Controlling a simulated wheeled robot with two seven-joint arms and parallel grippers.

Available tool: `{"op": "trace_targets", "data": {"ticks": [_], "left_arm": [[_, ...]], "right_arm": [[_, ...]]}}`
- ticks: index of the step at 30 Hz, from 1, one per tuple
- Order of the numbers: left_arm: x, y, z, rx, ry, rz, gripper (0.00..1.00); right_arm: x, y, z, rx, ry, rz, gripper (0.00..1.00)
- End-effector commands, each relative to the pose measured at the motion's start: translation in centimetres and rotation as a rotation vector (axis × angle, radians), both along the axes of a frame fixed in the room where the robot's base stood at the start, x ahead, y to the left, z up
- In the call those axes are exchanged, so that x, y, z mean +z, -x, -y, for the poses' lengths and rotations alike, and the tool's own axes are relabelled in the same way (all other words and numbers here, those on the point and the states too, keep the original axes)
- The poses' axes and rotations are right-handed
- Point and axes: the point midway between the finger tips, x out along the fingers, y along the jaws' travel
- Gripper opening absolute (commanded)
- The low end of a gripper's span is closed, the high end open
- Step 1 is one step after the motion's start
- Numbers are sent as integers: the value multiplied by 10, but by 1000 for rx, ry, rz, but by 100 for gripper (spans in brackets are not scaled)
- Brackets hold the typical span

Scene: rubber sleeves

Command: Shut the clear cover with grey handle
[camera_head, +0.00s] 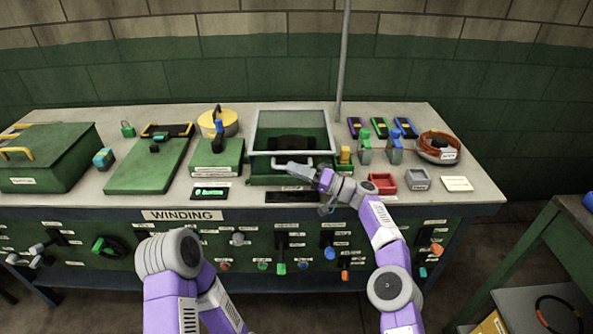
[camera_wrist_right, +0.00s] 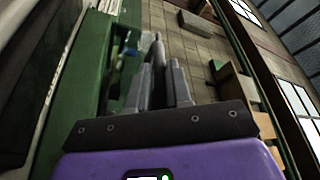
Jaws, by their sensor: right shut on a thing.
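The clear cover (camera_head: 292,124) has a pale frame and sits over a green box (camera_head: 262,180) at the middle of the bench. Its front edge stands above the box's front, so it looks raised; the exact angle is hard to tell. The grey handle (camera_head: 280,163) is at its front edge. My right gripper (camera_head: 303,171) is at this handle, shut on it, with its fingers partly covering it. In the right wrist view the fingers (camera_wrist_right: 158,88) flank a narrow grey bar. My left arm shows at the lower left, but its gripper is out of view.
A small green box with a blue handle (camera_head: 217,155) stands left of the cover. A yellow block (camera_head: 345,155), green and blue clamps, a red tray (camera_head: 382,183) and a grey tray (camera_head: 418,179) are to the right. A thin pole (camera_head: 343,60) rises behind. Knobs line the bench front.

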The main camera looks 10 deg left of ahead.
Motion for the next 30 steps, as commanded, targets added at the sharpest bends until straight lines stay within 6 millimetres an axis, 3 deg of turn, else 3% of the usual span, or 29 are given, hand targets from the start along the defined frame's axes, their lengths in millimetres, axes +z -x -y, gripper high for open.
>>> {"op": "trace_targets", "data": {"ticks": [1,7,8,12,30], "left_arm": [[0,0,0,0,0,0,43],[-1,0,0,0,0,0,43],[-1,0,0,0,0,0,43],[-1,0,0,0,0,0,43],[2,0,0,0,0,0,43]], "right_arm": [[-12,0,-1,2,16,-12,0],[-14,0,-1,4,20,-13,0],[-15,0,-1,4,20,-13,22],[-14,0,-1,3,19,-13,40],[-9,0,8,1,10,-8,40]]}}
